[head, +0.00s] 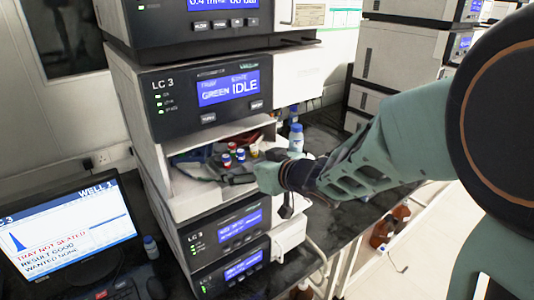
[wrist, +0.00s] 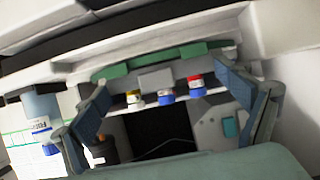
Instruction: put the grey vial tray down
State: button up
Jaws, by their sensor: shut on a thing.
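The grey vial tray (head: 200,168) is in the open bay of the LC 3 stack in the head view, partly hidden by my gripper. Several small vials with red, blue and yellow colouring (head: 240,155) stand on it. In the wrist view, three vials (wrist: 165,96) stand in a row between my fingers, with caps that look yellow, blue and red. My gripper (head: 235,175) reaches into the bay from the right and is shut on the tray. Its two fingers (wrist: 160,85) are wide apart in the wrist view. Whether the tray touches the bay floor cannot be told.
The LC 3 module (head: 215,92) sits above the bay, with more modules (head: 225,230) below. A blue-capped bottle (head: 296,138) stands right of the bay. A monitor (head: 75,235) at left reads "TRAY NOT SEATED". The bay's side walls are close to my gripper.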

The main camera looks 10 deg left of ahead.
jog(key=shift+f, duration=0.1)
jog(key=o, duration=0.9)
